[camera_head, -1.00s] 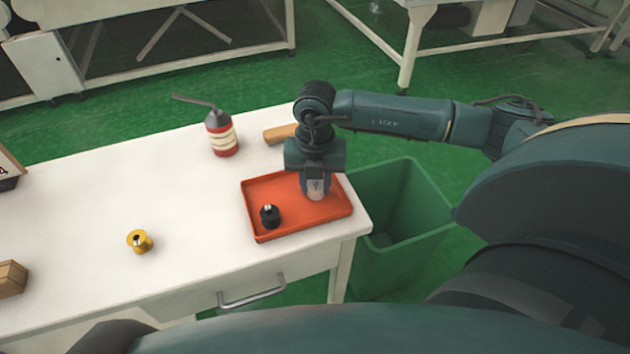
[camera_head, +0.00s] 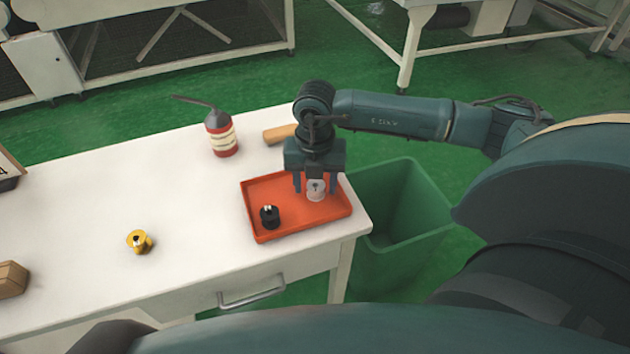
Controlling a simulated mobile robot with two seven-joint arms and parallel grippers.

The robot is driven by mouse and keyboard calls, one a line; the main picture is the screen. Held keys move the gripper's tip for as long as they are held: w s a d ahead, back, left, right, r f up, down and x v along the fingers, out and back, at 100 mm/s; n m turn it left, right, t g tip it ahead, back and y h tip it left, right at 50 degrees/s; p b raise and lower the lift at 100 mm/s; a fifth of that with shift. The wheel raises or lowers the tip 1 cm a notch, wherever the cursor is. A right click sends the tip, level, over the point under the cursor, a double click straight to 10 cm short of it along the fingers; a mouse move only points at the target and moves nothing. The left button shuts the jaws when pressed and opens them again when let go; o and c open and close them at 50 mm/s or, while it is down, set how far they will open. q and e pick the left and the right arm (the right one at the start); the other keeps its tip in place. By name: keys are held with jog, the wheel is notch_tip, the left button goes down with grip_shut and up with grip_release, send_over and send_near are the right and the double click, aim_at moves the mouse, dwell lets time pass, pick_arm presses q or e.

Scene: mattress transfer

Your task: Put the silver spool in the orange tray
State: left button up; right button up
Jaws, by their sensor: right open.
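The silver spool (camera_head: 316,191) stands in the right part of the orange tray (camera_head: 262,236), between the spread fingers of my right gripper (camera_head: 316,186). The gripper points down over the tray and is open, with a finger on each side of the spool. A black spool (camera_head: 269,217) stands in the tray's front left part. The tray lies at the right end of the white table. My left gripper is not in view.
A yellow spool (camera_head: 140,241) stands on the white table (camera_head: 190,200) at left. A red and white bottle (camera_head: 221,136) and a wooden block (camera_head: 280,133) are behind the tray. A brown box (camera_head: 11,279) is at far left. A green bin (camera_head: 405,215) stands right of the table.

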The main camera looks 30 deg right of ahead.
notch_tip(320, 180, up, 12)
dwell(0.4)
jog(key=shift+f, duration=0.1)
dwell(0.3)
